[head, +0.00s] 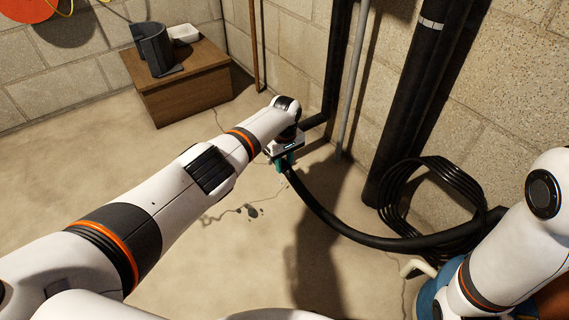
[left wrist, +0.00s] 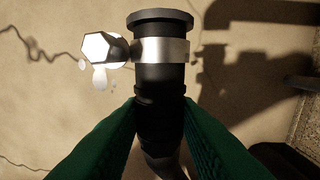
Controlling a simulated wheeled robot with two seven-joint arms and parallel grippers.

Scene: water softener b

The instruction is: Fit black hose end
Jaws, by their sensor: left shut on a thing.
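In the head view my left gripper (head: 284,163) reaches toward the wall and is shut on the end of the black hose (head: 335,224). The hose runs from it in a curve to the right. In the left wrist view the green fingers (left wrist: 160,125) press on both sides of the black hose (left wrist: 158,80). Its rimmed end (left wrist: 160,17) points away, beyond a metal band clamp (left wrist: 165,51) with a hex-headed screw (left wrist: 98,46). A black pipe stub (head: 316,121) sticks out just beyond the gripper in the head view; the gap to the hose end is hidden. My right gripper is not in view.
Black vertical pipes (head: 400,110) and a thin grey pipe (head: 354,80) stand along the block wall. A wooden box (head: 185,88) stands at the back left. The middle floor is open.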

